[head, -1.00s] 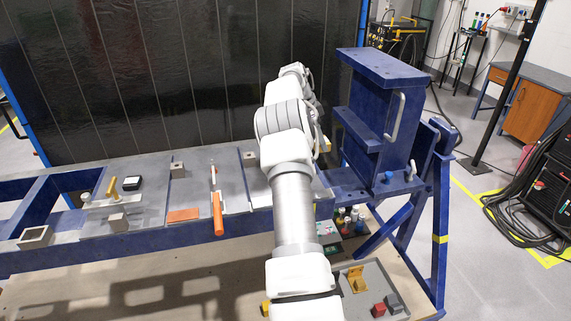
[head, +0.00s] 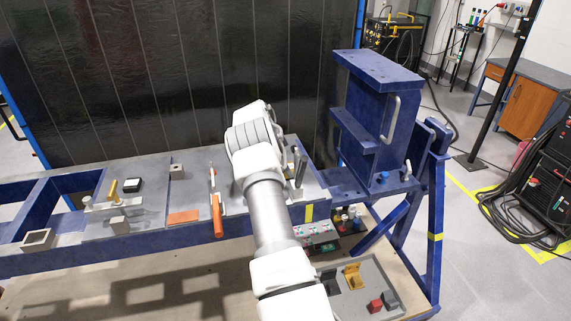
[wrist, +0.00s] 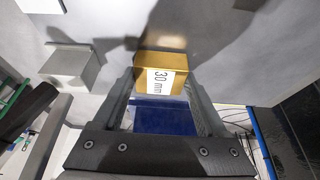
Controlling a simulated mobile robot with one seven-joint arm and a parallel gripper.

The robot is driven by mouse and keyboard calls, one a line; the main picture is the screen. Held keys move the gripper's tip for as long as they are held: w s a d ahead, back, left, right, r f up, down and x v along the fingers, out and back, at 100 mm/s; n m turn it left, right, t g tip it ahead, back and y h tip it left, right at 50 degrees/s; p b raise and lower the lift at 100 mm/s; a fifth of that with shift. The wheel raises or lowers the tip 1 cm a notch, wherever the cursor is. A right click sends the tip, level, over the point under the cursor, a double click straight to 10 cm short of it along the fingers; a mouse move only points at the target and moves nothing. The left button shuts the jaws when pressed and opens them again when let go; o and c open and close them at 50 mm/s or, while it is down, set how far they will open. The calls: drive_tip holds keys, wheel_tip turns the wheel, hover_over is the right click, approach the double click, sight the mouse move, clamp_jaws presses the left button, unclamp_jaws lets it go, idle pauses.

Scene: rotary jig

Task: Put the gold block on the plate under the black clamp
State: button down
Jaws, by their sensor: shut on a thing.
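In the wrist view the gold block (wrist: 160,66), with a white "30 mm" label, sits between the two fingers of my gripper (wrist: 161,76). My gripper is shut on it. A grey plate surface (wrist: 115,25) lies beyond the block, with a dark shadow of the gripper and block on it. In the head view my arm hides the gripper and the gold block. I cannot pick out the black clamp for sure.
A grey block (wrist: 75,70) stands at left in the wrist view. On the blue bench are an orange-handled clamp (head: 216,205), an orange plate (head: 183,217) and a yellow-handled clamp (head: 112,191). A tall blue fixture (head: 372,120) rises at right. A parts tray (head: 378,264) is below.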

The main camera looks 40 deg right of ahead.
drive_tip(key=shift+r, duration=0.1)
unclamp_jaws()
drive_tip(key=shift+f, duration=0.2)
